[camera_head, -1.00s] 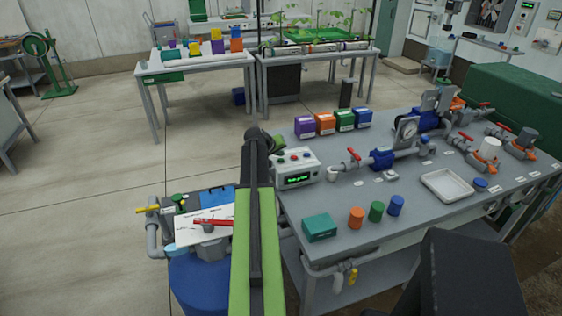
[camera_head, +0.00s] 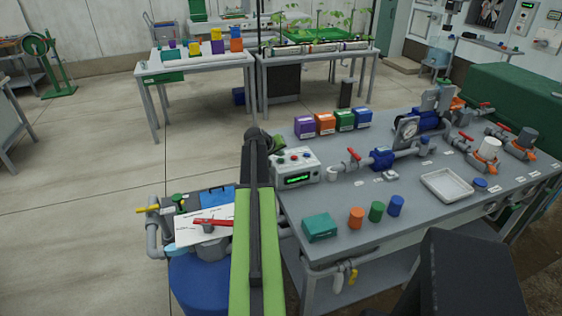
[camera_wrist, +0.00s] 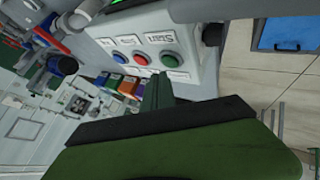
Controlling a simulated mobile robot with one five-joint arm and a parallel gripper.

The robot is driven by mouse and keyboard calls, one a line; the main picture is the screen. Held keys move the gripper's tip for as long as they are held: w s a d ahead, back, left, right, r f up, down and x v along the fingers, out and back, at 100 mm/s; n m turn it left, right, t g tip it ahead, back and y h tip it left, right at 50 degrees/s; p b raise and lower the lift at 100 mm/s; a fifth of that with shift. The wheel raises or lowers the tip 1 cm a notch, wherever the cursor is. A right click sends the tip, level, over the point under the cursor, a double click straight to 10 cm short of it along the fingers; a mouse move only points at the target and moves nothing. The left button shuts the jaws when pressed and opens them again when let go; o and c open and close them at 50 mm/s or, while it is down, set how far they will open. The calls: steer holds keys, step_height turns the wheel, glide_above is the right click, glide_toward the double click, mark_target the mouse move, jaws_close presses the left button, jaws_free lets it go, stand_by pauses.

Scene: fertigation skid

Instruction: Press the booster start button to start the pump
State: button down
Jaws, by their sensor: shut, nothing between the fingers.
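The control box (camera_head: 296,178) stands at the left edge of the grey bench, with a lit green display (camera_head: 297,179) on its front. My gripper (camera_wrist: 158,86) is shut and empty. Its dark green fingertips are at the panel beside the green button; I cannot tell whether they touch it.
A white tray (camera_head: 447,185) lies at right. The floor at left is open.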

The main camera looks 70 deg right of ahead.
mark_target(279, 161)
steer(key=shift+f, duration=0.15)
steer(key=shift+f+b, duration=0.25)
steer(key=shift+b, duration=0.15)
steer(key=shift+f+b, duration=0.4)
steer(key=shift+r, duration=0.1)
stand_by(0.5)
steer(key=shift+r+p, duration=0.7)
steer(key=shift+p, duration=0.1)
step_height(279, 161, up, 5)
steer(key=p, duration=0.5)
steer(key=shift+r, duration=0.1)
steer(key=shift+w, duration=0.15)
